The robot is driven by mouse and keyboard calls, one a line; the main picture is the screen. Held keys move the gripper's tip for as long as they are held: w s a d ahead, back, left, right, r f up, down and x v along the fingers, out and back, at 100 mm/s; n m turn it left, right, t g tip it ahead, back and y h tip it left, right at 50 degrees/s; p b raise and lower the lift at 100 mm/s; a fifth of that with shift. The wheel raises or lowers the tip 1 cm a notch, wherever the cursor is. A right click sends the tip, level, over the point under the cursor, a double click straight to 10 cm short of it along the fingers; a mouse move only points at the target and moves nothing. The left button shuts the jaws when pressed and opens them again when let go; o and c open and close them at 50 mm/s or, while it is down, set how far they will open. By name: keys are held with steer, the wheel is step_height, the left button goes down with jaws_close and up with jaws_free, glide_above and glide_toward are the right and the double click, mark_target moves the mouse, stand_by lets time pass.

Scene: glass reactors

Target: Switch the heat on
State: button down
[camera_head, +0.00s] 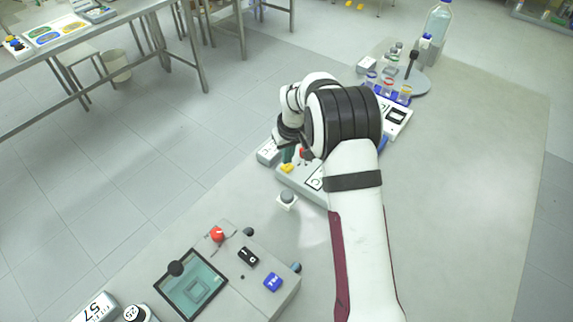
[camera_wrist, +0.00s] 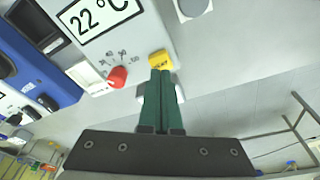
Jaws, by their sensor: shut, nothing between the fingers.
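The heater unit is a light grey box with a "22 °C" display (camera_wrist: 100,14), a red dial knob (camera_wrist: 118,77) with a printed scale, and a yellow button (camera_wrist: 158,61) whose lettering is hard to read. In the head view the yellow button (camera_head: 287,168) shows at the unit's left end, with the rest partly behind my arm. My gripper (camera_wrist: 161,74) has dark green fingers pressed together, empty. Their tips are right at the lower edge of the yellow button in the wrist view; I cannot tell whether they touch it. The green fingers (camera_head: 288,153) also show in the head view.
A blue device (camera_wrist: 35,60) stands left of the heater in the wrist view. A small grey round-topped piece (camera_head: 287,198) lies near the heater. The bench's right side is clear.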

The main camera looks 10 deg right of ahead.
mark_target(288, 168)
steer(key=shift+x, duration=0.9)
steer(key=v, duration=0.4)
steer(key=w+v, duration=0.1)
steer(key=v, duration=0.1)
steer(key=shift+a+r, duration=0.1)
steer(key=shift+r, duration=0.5)
steer(key=shift+s+r, duration=0.15)
steer(key=shift+s, duration=0.05)
steer(key=s+r+m+g, duration=0.1)
steer(key=s+r+m, duration=0.1)
steer(key=s+r, duration=0.45)
steer(key=s+r+m, duration=0.2)
steer(key=s+r, duration=0.2)
steer(key=s, duration=0.6)
steer(key=s+f+m+g+y, duration=0.1)
steer(key=s+m, duration=0.3)
steer(key=s, duration=1.8)
steer(key=shift+s+a+m+g, duration=0.25)
steer(key=shift+a+m+g, duration=0.05)
